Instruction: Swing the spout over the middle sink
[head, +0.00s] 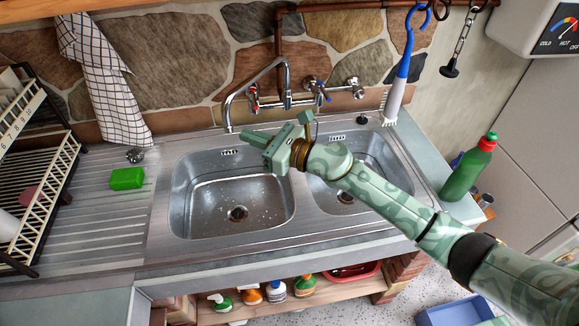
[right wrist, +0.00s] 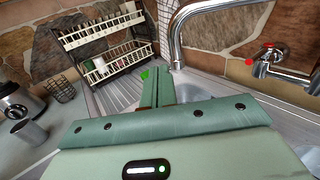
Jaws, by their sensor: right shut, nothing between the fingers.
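The chrome spout (head: 240,93) rises from the wall tap and curves left and down. Its open end hangs near the back rim of the left basin (head: 205,205). A right basin (head: 382,165) lies beside it; I see only these two basins. My right gripper (head: 246,135) is shut and empty, its fingers pointing left just in front of the spout's end. In the right wrist view the spout (right wrist: 174,32) stands behind the shut fingers (right wrist: 158,88); I cannot tell whether they touch. My left gripper is not in view.
Tap handles (head: 318,92) sit on the wall at the back. A white brush (head: 394,103) with a blue handle hangs at right. A green bottle (head: 467,172) stands right of the sink. A green sponge (head: 126,179) and dish rack (head: 45,190) are left. My right arm crosses the right basin.

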